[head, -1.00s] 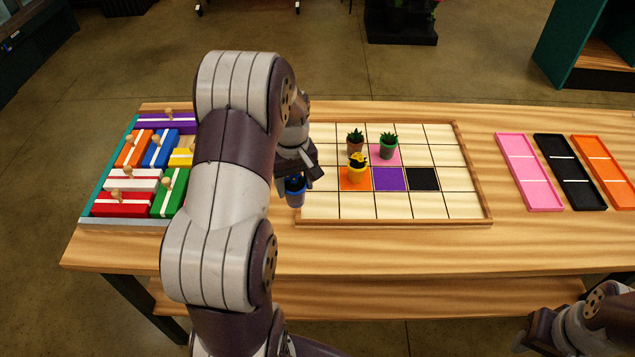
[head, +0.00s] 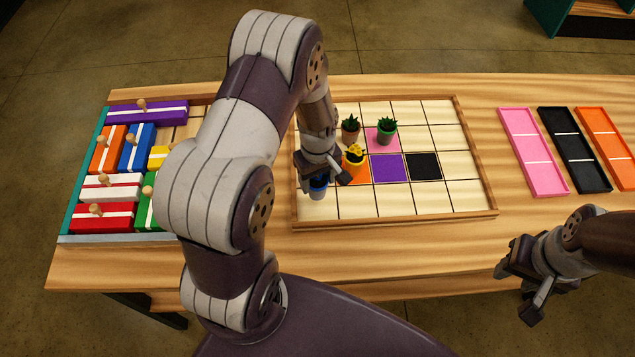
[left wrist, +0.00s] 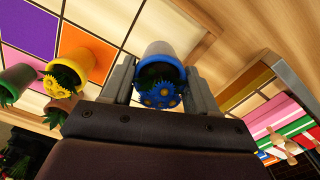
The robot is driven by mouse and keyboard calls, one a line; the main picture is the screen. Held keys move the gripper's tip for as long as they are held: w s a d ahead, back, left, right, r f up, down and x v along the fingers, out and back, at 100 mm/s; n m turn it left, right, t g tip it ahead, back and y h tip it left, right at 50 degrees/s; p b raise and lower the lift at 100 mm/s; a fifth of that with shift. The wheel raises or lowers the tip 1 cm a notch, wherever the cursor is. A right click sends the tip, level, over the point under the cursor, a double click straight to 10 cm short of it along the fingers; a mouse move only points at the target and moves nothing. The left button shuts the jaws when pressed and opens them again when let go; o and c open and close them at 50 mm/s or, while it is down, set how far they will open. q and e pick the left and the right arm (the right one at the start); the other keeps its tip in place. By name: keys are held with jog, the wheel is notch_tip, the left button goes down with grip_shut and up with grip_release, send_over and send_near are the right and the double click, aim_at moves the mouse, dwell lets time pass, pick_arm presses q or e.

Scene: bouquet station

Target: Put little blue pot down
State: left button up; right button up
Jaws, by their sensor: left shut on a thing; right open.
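The little blue pot (head: 318,189), with blue flowers, is between the fingers of my left gripper (head: 326,176). In the left wrist view the blue pot (left wrist: 161,62) sits between both fingers, its blue flowers toward the camera. My left gripper is shut on it over the left side of the tiled tray (head: 400,216), beside the yellow pot. I cannot tell whether the pot touches the tray. My right gripper (head: 528,290) is open and empty in front of the table at the right.
A yellow pot (head: 355,170) stands on the orange tile, close to my left gripper. A brown pot (head: 350,130) and a green pot (head: 386,131) stand behind it. A crate of coloured blocks (head: 75,237) is at left; pink (head: 533,152), black and orange trays are at right. Front-row tiles look clear.

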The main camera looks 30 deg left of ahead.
aim_at(318, 187)
pick_arm(q)
notch_tip(318, 187, down, 3)
jog(key=shift+s+p, duration=0.1)
jog(key=shift+p, duration=0.35)
jog(key=shift+d+f, duration=0.1)
jog(key=shift+f, duration=0.25)
jog(key=shift+f, duration=0.1)
jog(key=o, duration=1.3)
